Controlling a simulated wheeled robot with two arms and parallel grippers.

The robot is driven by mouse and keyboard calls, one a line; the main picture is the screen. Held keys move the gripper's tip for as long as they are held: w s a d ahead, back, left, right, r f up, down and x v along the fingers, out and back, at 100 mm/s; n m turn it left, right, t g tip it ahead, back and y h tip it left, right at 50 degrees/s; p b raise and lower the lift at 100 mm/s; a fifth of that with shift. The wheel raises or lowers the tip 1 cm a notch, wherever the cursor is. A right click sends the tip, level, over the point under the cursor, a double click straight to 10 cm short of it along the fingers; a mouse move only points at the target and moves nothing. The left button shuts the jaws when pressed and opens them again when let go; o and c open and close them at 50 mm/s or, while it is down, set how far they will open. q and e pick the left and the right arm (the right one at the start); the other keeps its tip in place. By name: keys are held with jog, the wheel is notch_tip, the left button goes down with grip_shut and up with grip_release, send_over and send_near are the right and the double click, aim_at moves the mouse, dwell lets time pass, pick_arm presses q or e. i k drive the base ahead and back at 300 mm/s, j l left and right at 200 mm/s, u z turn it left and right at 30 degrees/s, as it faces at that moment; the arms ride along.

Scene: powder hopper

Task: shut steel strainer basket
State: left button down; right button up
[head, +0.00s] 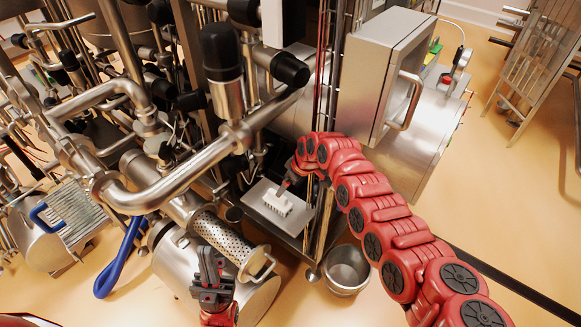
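The steel strainer basket (222,238) is a perforated cylinder lying tilted at lower centre. It sticks partway out of a pipe housing, and a looped steel handle (262,266) is on its outer end. My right arm curves in from the lower right. Its far end (287,184) is small and partly hidden by the arm, beside a small white block.
The white block (273,203) sits on a grey plate (255,212). A steel bucket (346,268) stands on the floor right of the basket. A blue handle (118,262) is at left. Pipes and valves crowd above; a steel cabinet (375,65) stands behind my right arm. Floor is clear at right.

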aim_at(249, 259)
jog(key=k+j, duration=0.8)
